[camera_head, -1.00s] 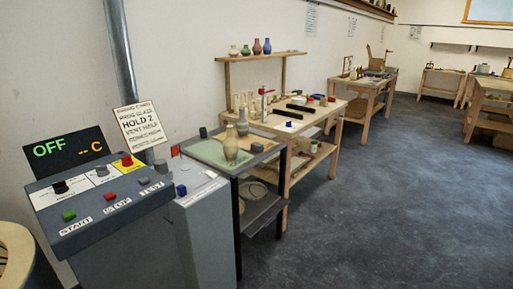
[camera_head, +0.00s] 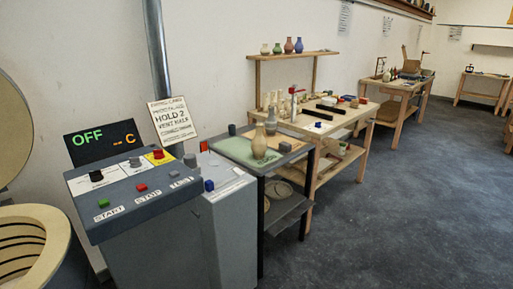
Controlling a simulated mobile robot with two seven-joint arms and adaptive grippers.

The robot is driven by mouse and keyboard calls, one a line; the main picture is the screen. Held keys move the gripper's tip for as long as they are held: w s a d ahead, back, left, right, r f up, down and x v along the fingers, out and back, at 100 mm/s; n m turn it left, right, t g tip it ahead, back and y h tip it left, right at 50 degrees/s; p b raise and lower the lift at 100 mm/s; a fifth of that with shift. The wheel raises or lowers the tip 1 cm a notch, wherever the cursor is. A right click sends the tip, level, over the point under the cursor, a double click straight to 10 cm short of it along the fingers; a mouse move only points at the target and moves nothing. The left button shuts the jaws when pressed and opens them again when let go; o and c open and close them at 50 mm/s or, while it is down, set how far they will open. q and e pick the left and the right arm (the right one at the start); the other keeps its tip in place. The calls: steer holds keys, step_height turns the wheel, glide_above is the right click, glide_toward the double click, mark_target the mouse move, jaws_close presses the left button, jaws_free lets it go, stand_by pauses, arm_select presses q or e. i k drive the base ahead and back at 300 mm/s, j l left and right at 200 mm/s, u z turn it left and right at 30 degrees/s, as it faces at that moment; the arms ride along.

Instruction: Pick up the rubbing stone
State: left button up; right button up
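I cannot pick out the rubbing stone with certainty. A small dark grey block (camera_head: 232,129) stands at the back left of the same table. A beige vase (camera_head: 259,142) stands upright on the mat, with a grey bottle (camera_head: 271,122) behind it. Neither of my grippers is in view.
A control console (camera_head: 140,200) reading OFF stands at front left, beside an open round kiln (camera_head: 45,220). A grey cabinet (camera_head: 232,225) stands between the console and the table. A wooden workbench (camera_head: 335,125) is beyond. The floor (camera_head: 410,220) at right is clear.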

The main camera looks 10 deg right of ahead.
mark_target(284, 146)
steer(key=i+l+u, duration=0.2)
steer(key=u, duration=0.25)
steer(key=i+l+u, duration=0.15)
steer(key=l+u, duration=0.25)
steer(key=i+l+u, duration=0.15)
steer(key=l, duration=0.35)
steer(key=i+l+u, duration=0.2)
steer(key=l, duration=0.35)
steer(key=i+l, duration=0.1)
steer(key=l, duration=0.85)
steer(key=i+l+u, duration=0.15)
steer(key=l, duration=0.85)
steer(key=k, duration=0.05)
